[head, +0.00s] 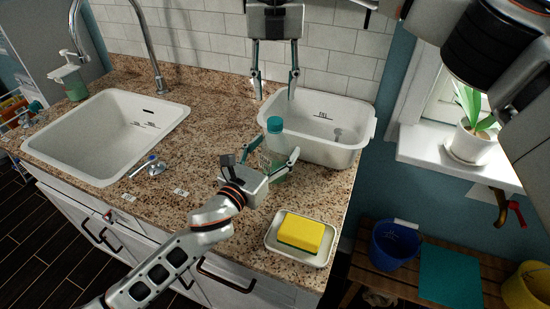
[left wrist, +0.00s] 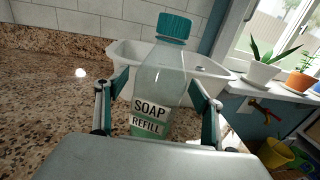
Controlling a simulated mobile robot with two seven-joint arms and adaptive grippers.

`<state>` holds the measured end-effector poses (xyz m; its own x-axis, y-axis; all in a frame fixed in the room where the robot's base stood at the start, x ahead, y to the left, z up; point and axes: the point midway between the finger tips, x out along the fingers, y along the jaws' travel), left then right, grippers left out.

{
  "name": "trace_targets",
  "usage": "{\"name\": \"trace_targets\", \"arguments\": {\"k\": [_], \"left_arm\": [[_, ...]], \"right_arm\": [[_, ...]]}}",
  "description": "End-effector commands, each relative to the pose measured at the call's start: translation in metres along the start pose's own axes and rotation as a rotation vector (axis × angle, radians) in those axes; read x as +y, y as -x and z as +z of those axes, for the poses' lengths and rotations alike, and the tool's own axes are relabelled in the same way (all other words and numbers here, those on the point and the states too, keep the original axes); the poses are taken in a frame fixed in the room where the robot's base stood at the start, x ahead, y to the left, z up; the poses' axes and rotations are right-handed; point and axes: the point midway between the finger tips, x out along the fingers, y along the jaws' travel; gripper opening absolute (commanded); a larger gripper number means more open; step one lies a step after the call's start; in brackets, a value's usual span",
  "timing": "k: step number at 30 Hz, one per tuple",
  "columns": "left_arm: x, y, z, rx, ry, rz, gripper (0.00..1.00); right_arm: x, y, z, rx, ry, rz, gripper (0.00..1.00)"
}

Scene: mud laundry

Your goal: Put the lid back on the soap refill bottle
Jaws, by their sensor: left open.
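The soap refill bottle (head: 277,160) is clear with green liquid and stands upright on the granite counter. In the left wrist view the bottle (left wrist: 158,85) shows its "SOAP REFILL" label. A teal lid (head: 274,124) is at the top of its neck; the lid also shows in the left wrist view (left wrist: 174,27). I cannot tell if it is fully seated. My left gripper (head: 273,155) is open, with its fingers on either side of the bottle. My right gripper (head: 275,95) is open and empty, pointing down behind and above the lid.
A white basin (head: 366,140) stands right behind the bottle. A tray (head: 318,260) with a yellow sponge (head: 301,232) lies near the front edge. A sink (head: 60,150) and a green soap dispenser (head: 72,82) are at left. The counter left of the bottle is mostly clear.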

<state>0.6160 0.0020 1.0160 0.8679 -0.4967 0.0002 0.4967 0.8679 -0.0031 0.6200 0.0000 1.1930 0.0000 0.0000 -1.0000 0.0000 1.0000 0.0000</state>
Motion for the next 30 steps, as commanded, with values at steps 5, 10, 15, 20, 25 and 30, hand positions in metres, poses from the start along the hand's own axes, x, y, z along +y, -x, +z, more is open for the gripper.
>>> {"name": "trace_targets", "arguments": {"k": [5,10,15,20,25,30], "left_arm": [[0.0001,0.0002,-0.0001,0.000,0.000,0.000,0.39],[0.0002,0.0003,-0.0002,0.000,0.000,0.000,0.00],[0.0002,0.0004,-0.0002,0.000,0.000,0.000,0.00],[0.0002,0.0004,-0.0003,0.001,0.000,0.000,0.00],[0.0002,0.0004,-0.0004,0.001,0.000,0.000,0.00],[0.0002,0.0004,-0.0004,0.001,0.000,0.000,0.00]], "right_arm": [[0.0001,0.0000,0.0000,0.000,0.000,0.000,0.39],[0.0001,0.0000,0.0000,0.000,0.000,0.000,0.39],[0.0001,0.0000,0.0000,0.000,0.056,0.000,0.39],[0.0000,0.0001,0.0000,0.000,0.258,0.000,0.39],[-0.0001,0.0002,0.0001,0.000,0.570,0.000,0.39],[-0.0003,0.0001,0.0002,0.000,0.862,-0.001,0.39]]}}
